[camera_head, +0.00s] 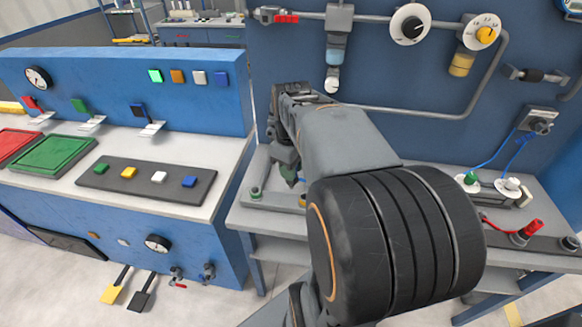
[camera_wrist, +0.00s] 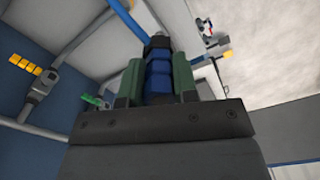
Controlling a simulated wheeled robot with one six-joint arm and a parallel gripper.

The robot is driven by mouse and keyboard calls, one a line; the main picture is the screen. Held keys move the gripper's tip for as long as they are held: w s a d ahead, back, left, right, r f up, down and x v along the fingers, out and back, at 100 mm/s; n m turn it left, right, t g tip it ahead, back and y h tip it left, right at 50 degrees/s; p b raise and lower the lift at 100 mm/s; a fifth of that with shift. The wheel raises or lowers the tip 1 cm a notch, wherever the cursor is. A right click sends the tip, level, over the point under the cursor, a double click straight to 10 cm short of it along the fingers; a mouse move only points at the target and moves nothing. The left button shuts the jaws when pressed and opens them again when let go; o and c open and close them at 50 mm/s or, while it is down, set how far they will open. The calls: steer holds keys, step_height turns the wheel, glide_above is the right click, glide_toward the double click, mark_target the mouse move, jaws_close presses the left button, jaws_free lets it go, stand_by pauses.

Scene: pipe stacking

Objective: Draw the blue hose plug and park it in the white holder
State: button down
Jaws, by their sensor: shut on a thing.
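My gripper (camera_wrist: 158,68) is shut on the blue hose plug (camera_wrist: 158,84) in the wrist view. The plug sits between its two green fingers. The plug has a dark collar, and a blue hose (camera_wrist: 124,18) runs from it to the top edge. In the head view my gripper (camera_head: 287,172) is mostly hidden by my arm, at the left part of the right bench, and the plug cannot be made out. I cannot tell which white part is the holder; white round mounts stand on the right bench, one with a green plug (camera_head: 470,179) and one with a white plug (camera_head: 512,184).
A wall outlet (camera_head: 540,121) has thin blue cables running down to the right bench. A red plug (camera_head: 533,229) stands near the bench front. A console with switches (camera_head: 145,182) stands at left, with a gap between.

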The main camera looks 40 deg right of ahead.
steer(key=shift+r+p, duration=3.05)
steer(key=shift+r, duration=0.8)
steer(key=shift+f, duration=0.1)
